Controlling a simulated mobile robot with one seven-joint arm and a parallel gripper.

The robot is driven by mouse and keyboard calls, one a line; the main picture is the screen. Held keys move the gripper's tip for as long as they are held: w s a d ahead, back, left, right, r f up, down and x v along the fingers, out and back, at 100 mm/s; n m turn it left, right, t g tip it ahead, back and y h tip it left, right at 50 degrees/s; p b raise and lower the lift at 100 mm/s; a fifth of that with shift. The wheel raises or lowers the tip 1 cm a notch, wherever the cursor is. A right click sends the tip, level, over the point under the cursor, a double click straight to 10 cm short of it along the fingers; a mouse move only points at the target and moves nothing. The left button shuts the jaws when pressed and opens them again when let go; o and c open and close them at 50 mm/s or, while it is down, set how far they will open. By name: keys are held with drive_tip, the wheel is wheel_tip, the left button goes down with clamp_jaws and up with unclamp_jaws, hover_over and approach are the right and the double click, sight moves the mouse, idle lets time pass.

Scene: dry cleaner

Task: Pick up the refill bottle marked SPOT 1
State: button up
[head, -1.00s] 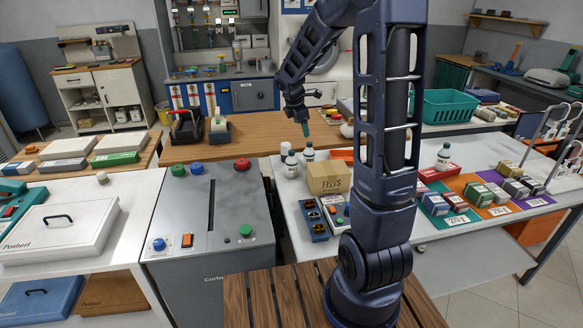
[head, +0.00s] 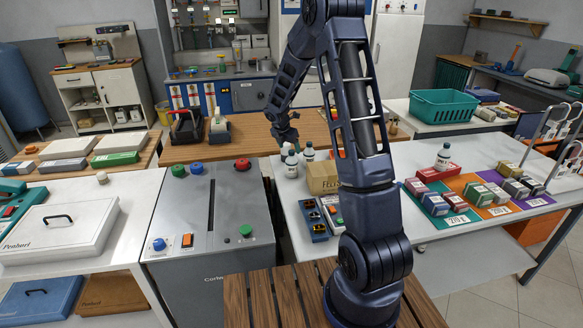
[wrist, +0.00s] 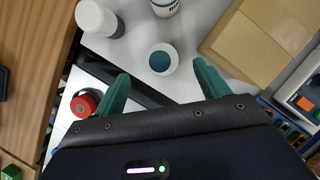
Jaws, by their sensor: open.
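Small white bottles with dark caps stand close together on the white table left of the cardboard box; two in the head view are one in front (head: 291,168) and one behind (head: 308,155). My gripper (head: 286,142) is just above and behind them, pointing down. In the wrist view my gripper (wrist: 160,72) is open and empty. A round white thing with a teal top (wrist: 161,60), seen from above, lies between and just beyond its fingertips. A white-capped bottle (wrist: 100,18) and a labelled one (wrist: 165,6) stand beyond. I cannot read SPOT 1 on any bottle.
The cardboard box (head: 322,181) stands close right of the bottles. A blue tray (head: 314,222) is in front. The grey machine with buttons (head: 215,215) is to the left, the wooden counter (head: 240,139) behind. Another bottle (head: 443,157) stands further right.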

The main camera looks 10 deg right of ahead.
sight(291, 151)
drive_tip(key=shift+x, duration=3.45)
drive_tip(key=shift+d+r, duration=0.1)
drive_tip(key=shift+c, duration=0.2)
drive_tip(key=c, duration=1.5)
